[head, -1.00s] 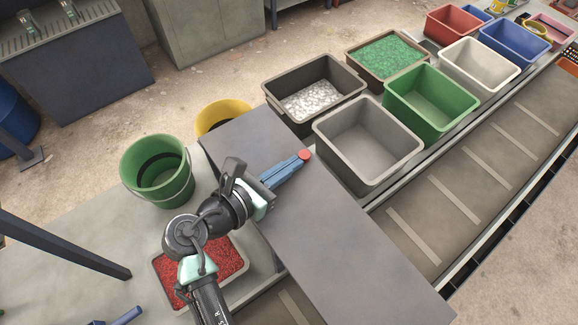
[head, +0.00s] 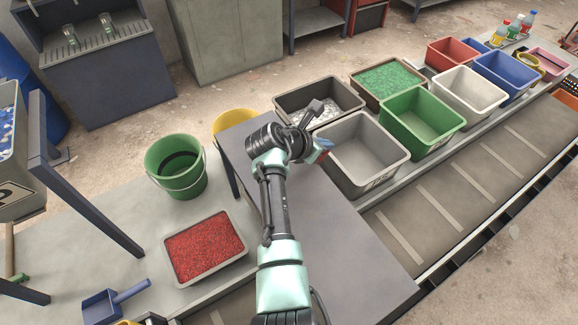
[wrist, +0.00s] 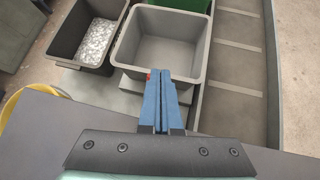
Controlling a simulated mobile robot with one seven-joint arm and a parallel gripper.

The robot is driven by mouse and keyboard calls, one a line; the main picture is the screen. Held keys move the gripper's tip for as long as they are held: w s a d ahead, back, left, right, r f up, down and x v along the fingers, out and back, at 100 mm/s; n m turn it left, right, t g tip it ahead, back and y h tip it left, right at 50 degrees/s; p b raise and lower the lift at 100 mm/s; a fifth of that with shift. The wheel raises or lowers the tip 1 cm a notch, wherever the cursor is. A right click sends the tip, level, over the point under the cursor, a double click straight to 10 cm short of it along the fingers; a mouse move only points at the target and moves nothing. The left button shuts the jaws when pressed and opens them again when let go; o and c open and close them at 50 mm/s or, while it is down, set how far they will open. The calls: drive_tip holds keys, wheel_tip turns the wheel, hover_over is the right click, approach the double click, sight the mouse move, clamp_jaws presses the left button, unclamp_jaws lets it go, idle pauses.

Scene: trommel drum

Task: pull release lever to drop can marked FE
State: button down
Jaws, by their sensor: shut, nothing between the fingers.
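My gripper (wrist: 160,82) has blue fingers that lie together with nothing between them. It also shows in the head view (head: 325,146), partly hidden by my wrist, near the left corner of the empty grey bin (head: 362,152). A small red piece (wrist: 149,76) shows just left of the fingertips in the wrist view. Most of it is hidden behind the fingers, so I cannot tell whether it is a lever knob or whether they touch. I cannot make out a can marked FE or a whole release lever in either view.
A dark flat plate (head: 340,240) lies under my arm. A bin of silvery scraps (head: 290,98), a bin of green bits (head: 385,80) and an empty green bin (head: 420,118) stand beyond. A conveyor (head: 440,200) runs at right. A green bucket (head: 175,168) and a red-filled tray (head: 205,248) are left.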

drive_tip(key=shift+b+x, duration=0.55)
drive_tip(key=shift+x, duration=1.15)
drive_tip(key=shift+d, duration=0.15)
drive_tip(key=shift+s, duration=0.1)
drive_tip(key=shift+r+p, duration=0.45)
drive_tip(key=shift+p, duration=0.1)
drive_tip(key=s+a+r+p, duration=0.1)
drive_tip(key=s+r, duration=0.3)
drive_tip(key=r, duration=0.8)
drive_tip(key=shift+s+a+p, duration=0.2)
drive_tip(key=shift+a+p, duration=0.15)
drive_tip(key=shift+p, duration=0.1)
drive_tip(key=shift+r, duration=0.1)
